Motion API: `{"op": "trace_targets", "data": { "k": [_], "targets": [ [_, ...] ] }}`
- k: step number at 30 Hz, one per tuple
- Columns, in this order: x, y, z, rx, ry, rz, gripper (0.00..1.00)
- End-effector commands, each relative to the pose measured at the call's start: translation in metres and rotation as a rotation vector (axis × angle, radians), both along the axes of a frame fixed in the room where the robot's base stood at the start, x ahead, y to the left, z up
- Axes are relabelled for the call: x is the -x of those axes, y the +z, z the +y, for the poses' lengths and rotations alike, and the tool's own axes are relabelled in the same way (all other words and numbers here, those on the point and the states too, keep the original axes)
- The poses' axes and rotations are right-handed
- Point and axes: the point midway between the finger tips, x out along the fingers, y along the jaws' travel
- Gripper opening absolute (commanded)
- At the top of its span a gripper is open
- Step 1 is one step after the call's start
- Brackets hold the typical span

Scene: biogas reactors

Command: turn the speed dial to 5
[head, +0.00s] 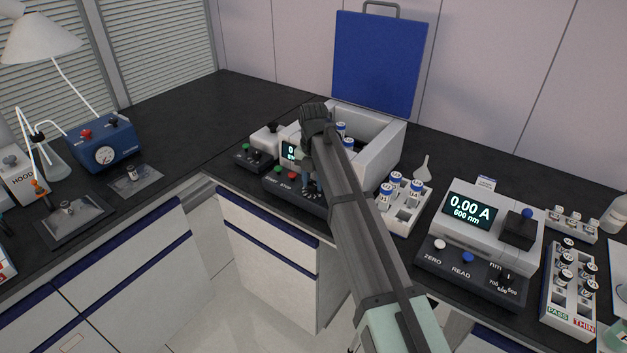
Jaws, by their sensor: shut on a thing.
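The white machine (385,148) with its blue lid (377,65) raised stands at the middle of the bench. Its dark front panel (272,185) has a green and a red button, with the word STOP below. My arm covers much of the panel and most of the lit display (290,152), where only a 0 can be read. My gripper (309,182) points down at the panel, right of the buttons, and is shut on the speed dial.
A white rack (408,218) of blue-capped vials stands close right of my arm. Further right are a photometer (490,226) reading 0.00 A and a PASS/THIN vial rack (560,300). A small control box (254,157) sits left of the machine. A blue gauge box (102,143) stands far left.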

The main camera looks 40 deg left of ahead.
Motion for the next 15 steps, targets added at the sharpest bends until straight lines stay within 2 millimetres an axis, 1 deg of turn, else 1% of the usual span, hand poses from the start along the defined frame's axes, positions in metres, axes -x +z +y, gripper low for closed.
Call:
{"op": "trace_targets", "data": {
  "k": [1,6,11,15],
  "targets": [
    [0.0,0.0,0.0,0.0,0.0,0.0,0.19],
    [0.0,0.0001,0.0,0.0,0.0,0.0,0.04],
    [0.0,0.0001,-0.0001,0.0,-0.036,0.0,0.04],
    [0.0,0.0001,-0.0004,0.0,-0.135,0.0,0.04]
  ]
}}
